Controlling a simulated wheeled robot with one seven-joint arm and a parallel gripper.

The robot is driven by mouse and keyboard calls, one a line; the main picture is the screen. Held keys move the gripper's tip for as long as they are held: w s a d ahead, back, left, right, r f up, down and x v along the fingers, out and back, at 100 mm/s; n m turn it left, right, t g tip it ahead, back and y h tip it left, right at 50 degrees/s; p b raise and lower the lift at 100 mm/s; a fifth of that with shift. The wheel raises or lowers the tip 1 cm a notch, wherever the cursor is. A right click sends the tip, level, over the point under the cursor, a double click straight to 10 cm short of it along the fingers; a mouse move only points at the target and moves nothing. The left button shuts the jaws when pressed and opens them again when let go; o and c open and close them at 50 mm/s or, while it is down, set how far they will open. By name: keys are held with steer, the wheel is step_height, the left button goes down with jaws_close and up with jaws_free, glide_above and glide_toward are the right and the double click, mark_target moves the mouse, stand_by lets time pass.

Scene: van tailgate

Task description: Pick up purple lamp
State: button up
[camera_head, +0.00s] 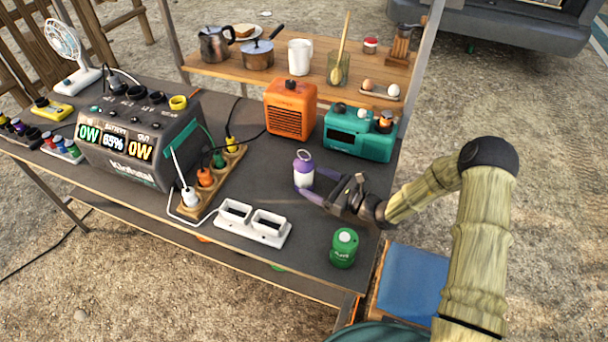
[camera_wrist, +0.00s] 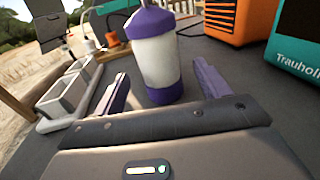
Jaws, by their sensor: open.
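The purple lamp (camera_head: 303,172) stands upright on the dark table, with a white body, purple top and base, and a ring handle on top. In the wrist view the lamp (camera_wrist: 157,62) stands ahead, its top cut off by the frame edge. My gripper (camera_head: 309,188) is low over the table at the lamp's near right side. Its purple fingers (camera_wrist: 160,85) are spread on either side of the lamp's base in the wrist view. They appear apart from it, and nothing is held.
A green canister (camera_head: 344,248) stands near the front edge. A white two-slot holder (camera_head: 252,224) and a power strip (camera_head: 213,184) lie left. An orange heater (camera_head: 291,109) and a teal radio (camera_head: 358,135) stand behind. The large power station (camera_head: 138,140) is further left.

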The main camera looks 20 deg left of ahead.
mark_target(308, 153)
steer(key=shift+a, duration=0.1)
steer(key=x, duration=0.6)
stand_by(0.5)
steer(key=c, duration=1.2)
step_height(308, 153, up, 10)
steer(key=shift+p, duration=0.3)
